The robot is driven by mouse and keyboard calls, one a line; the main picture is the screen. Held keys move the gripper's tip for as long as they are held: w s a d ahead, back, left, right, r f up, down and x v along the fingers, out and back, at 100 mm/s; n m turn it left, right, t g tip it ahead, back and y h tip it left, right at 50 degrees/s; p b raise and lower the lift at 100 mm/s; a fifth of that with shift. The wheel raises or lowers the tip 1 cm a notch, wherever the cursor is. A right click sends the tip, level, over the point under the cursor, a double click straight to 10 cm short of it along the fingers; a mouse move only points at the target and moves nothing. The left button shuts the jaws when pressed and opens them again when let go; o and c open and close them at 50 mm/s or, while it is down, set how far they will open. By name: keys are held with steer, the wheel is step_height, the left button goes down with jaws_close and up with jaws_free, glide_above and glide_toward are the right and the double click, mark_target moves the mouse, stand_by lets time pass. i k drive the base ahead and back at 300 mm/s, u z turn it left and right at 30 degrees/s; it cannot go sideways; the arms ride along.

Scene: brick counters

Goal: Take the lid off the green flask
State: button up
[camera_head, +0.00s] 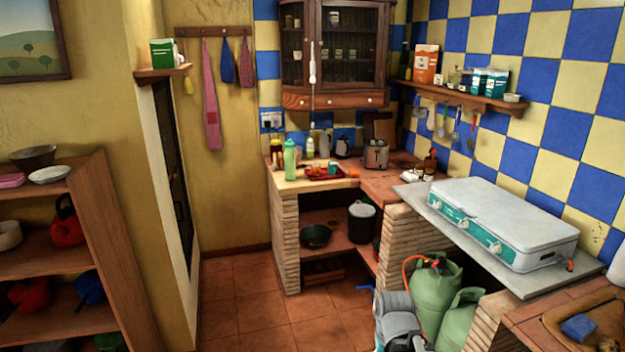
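A tall light green flask (290,160) stands upright at the left end of the brick counter (300,186), near its front edge. Its narrower top (289,144) looks like a lid in place, though it is small in this view. My gripper is not in view.
A toaster (376,154) stands farther right. A grey stove (500,222) and green gas bottles (436,290) fill the right. The tiled floor (250,300) before the counter is clear.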

mark_target(289, 143)
steer(key=i, duration=1.6)
steer(key=u, duration=0.3)
steer(key=i, duration=1.8)
steer(key=u, duration=0.3)
